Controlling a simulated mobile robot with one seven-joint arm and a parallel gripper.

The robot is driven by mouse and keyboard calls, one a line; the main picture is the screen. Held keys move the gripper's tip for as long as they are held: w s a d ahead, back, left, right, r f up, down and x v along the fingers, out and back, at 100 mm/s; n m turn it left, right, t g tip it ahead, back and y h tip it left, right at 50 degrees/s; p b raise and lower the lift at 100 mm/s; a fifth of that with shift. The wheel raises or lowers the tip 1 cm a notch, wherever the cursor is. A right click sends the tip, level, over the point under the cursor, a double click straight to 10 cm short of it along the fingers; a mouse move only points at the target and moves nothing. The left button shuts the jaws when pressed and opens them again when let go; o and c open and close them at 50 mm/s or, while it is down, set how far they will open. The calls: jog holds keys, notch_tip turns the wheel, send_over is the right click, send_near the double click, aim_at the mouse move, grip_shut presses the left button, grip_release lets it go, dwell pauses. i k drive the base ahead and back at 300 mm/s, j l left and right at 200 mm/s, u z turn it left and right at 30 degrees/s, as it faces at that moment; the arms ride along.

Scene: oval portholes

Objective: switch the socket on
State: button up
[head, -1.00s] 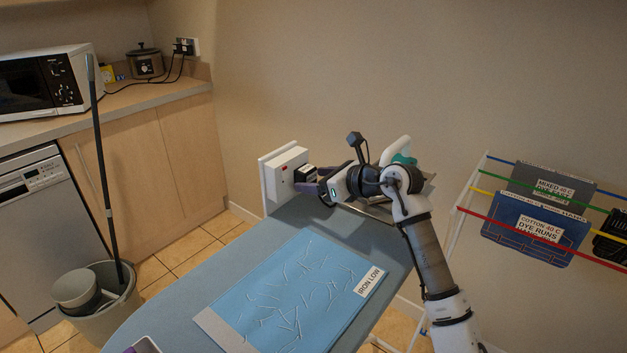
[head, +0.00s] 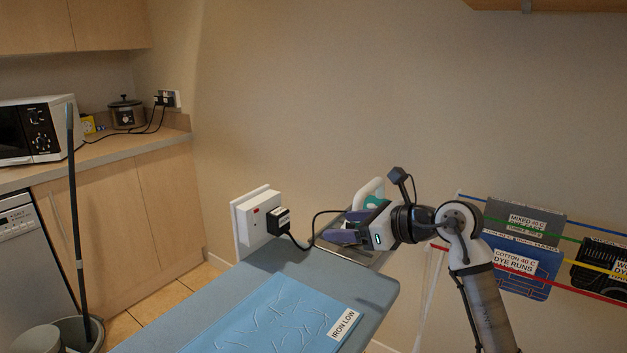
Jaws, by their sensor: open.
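The socket (head: 256,217) is a white box on a white backing board on the wall, just past the far end of the ironing board. It has a small red rocker or light on its upper face. A black plug (head: 279,222) with a pale label sits in its right side, and its cable runs right toward the iron. My gripper (head: 342,231) is open and empty, to the right of the plug and apart from it, fingers pointing left. The white and teal iron (head: 371,192) stands behind my gripper on a metal rest, partly hidden.
The blue ironing board (head: 210,298) carries a creased light blue cloth (head: 270,322) labelled IRON LOW. A drying rack with labelled cloths (head: 520,245) stands at the right. A counter with a microwave (head: 38,130), and a bucket with a mop (head: 75,240), are at the left.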

aim_at(255, 213)
jog(key=k+l, duration=0.2)
jog(key=l, duration=0.15)
jog(key=k+l, duration=0.15)
jog(key=l, duration=0.25)
jog(key=k+l, duration=0.2)
jog(key=l, duration=0.15)
